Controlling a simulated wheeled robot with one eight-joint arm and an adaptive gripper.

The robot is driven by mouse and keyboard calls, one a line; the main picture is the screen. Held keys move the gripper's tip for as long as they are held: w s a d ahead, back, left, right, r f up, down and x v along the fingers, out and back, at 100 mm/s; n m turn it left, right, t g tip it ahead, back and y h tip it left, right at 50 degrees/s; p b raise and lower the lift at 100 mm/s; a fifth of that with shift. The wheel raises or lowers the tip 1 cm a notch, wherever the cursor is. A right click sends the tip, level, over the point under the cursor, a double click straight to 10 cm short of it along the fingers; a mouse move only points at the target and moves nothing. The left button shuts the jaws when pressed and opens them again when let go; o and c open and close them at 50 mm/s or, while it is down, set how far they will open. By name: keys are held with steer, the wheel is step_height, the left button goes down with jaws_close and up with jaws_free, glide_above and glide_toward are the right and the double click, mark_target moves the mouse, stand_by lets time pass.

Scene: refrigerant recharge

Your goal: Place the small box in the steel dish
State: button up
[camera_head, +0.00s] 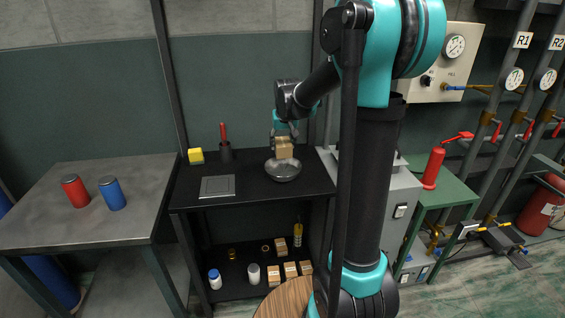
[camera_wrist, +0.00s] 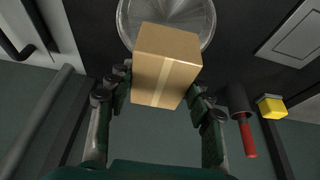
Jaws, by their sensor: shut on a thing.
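The small box (camera_head: 284,150) is brown cardboard with a pale tape strip. My gripper (camera_head: 283,136) is shut on it, and in the wrist view the box (camera_wrist: 165,62) sits between the two fingers of my gripper (camera_wrist: 160,92). The steel dish (camera_head: 283,173) is a round, shallow metal bowl on the black shelf top. The box is held upright at the dish's far side, over or just behind its rim. In the wrist view the box hides part of the dish (camera_wrist: 205,22). I cannot tell whether the box touches the dish.
A metal table (camera_head: 60,215) at left holds red and blue cans. Boxes and bottles fill the lower shelf.

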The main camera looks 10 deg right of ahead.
mark_target(285, 146)
step_height(285, 146, down, 8)
steer(key=shift+f, duration=0.15)
stand_by(0.3)
steer(key=o, duration=1.2)
steer(key=shift+f, duration=0.1)
steer(key=shift+o, duration=0.2)
steer(key=v, duration=1.2)
steer(key=s+d+f, duration=0.1)
steer(key=s+f, duration=0.3)
steer(key=s, duration=0.5)
steer(key=s+d+f, duration=0.1)
steer(key=s+f, duration=0.4)
steer(key=s, duration=0.4)
steer(key=s+d+f, duration=0.2)
steer(key=s+f, duration=0.3)
steer(key=s, duration=0.4)
steer(key=shift+f, duration=0.15)
